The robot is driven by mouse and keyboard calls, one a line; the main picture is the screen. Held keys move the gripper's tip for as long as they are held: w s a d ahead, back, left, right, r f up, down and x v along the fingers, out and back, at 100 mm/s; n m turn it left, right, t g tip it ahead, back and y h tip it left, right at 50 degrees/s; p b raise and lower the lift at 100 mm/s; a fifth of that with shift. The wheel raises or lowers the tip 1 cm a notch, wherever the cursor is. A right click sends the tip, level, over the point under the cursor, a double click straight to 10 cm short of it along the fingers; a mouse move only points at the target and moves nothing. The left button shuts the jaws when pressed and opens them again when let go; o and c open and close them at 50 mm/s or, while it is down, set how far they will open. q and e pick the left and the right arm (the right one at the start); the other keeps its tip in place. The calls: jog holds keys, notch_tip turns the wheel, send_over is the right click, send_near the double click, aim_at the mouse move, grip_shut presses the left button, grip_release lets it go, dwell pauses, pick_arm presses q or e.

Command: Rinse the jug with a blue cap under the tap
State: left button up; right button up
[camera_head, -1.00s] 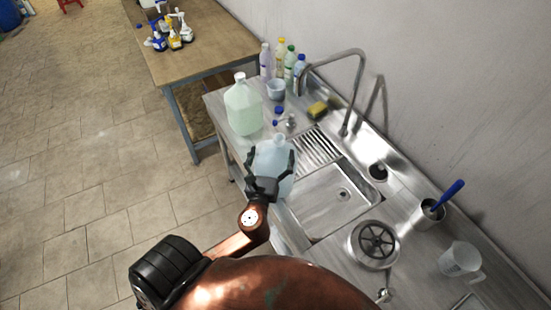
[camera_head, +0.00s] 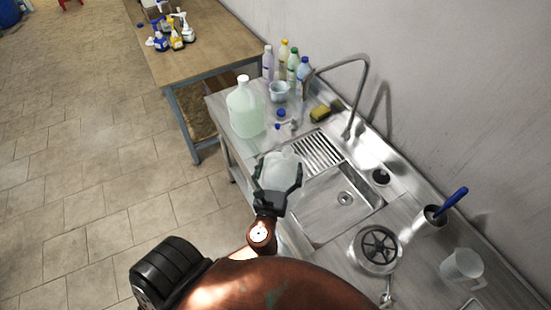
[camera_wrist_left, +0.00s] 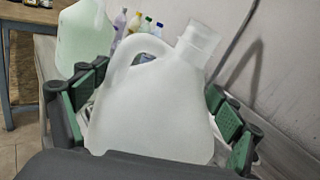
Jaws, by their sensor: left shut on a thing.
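A pale translucent jug (camera_head: 282,168) is in my left gripper (camera_head: 278,177), beside the left edge of the sink (camera_head: 330,212). In the left wrist view the jug (camera_wrist_left: 155,112) has an open, uncapped neck leaning to the right, and the green-padded fingers (camera_wrist_left: 160,115) stand on both sides of it. A blue cap (camera_head: 281,113) lies on the counter behind the jug. The tall curved tap (camera_head: 364,85) stands at the wall behind the sink, apart from the jug. Whether water runs is too small to tell. My right gripper is out of view.
A larger greenish jug (camera_head: 246,112) stands at the counter's left end. Several bottles (camera_head: 293,62), a cup (camera_head: 278,91) and a yellow sponge (camera_head: 320,114) stand near the wall. A round strainer (camera_head: 377,246), brush holder (camera_head: 433,216) and clear pitcher (camera_head: 461,266) are at right.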

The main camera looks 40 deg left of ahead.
pick_arm(q)
jog(key=a, duration=0.2)
jog(key=w+a+b, duration=0.1)
jog(key=shift+w+a+r+b, duration=0.15)
jog(key=shift+a+r+b, duration=0.05)
jog(key=shift+a+b, duration=0.15)
jog(key=shift+w+a+f, duration=0.15)
jog(key=shift+w+a, duration=0.1)
jog(key=shift+a, duration=0.1)
jog(key=shift+s+d+r, duration=0.2)
jog(key=shift+d, duration=0.1)
jog(key=shift+w+a+r+p, duration=0.2)
jog(key=shift+r+p, duration=0.1)
jog(key=shift+p, duration=0.35)
jog(key=shift+s+d+r+p, duration=0.1)
jog(key=shift+s+r+p, duration=0.05)
jog(key=shift+r+p, duration=2.05)
jog(key=shift+p, duration=0.3)
jog(key=shift+f, duration=0.1)
